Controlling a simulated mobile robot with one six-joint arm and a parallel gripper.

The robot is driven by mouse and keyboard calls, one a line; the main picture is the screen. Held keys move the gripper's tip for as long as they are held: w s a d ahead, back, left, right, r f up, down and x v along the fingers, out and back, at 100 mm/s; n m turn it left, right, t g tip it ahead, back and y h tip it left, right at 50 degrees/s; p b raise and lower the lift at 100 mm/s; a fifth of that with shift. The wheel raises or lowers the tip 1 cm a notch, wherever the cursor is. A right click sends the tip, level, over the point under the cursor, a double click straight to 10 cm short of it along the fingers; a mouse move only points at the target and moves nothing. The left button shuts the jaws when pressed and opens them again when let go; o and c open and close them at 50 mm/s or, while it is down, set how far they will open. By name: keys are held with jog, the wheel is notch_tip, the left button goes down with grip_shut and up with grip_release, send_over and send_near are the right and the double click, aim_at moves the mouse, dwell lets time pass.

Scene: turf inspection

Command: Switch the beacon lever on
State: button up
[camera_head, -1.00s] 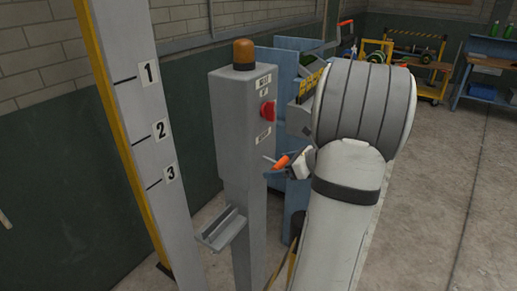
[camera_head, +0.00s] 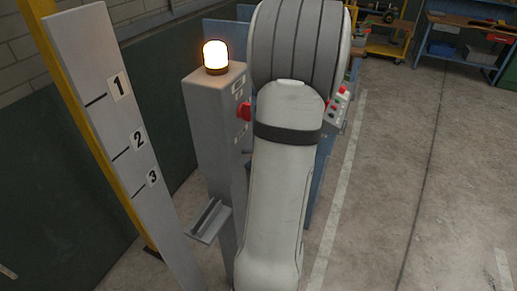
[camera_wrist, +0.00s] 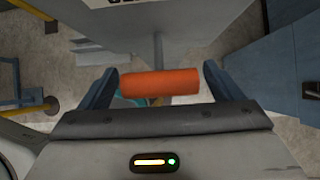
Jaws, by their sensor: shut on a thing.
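The beacon (camera_head: 215,57) on top of the grey post (camera_head: 215,125) glows bright white-yellow. The lever's orange grip (camera_wrist: 160,82) lies crosswise between the two fingers of my gripper (camera_wrist: 160,74) in the wrist view, and the gripper is shut on it. The lever's thin rod (camera_wrist: 158,48) runs away from the grip towards the grey post. In the head view my arm hides the lever and my gripper.
A red knob (camera_head: 244,111) sits on the post's front, and a small grey shelf (camera_head: 209,221) juts out lower down. A numbered board (camera_head: 105,120) stands left. Blue furniture (camera_wrist: 285,70) is close on the right in the wrist view. Floor at right is clear.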

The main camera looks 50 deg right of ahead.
jog(key=o, duration=1.2)
jog(key=shift+w, duration=0.1)
jog(key=b+v, duration=0.1)
jog(key=v, duration=0.7)
jog(key=shift+f, duration=0.1)
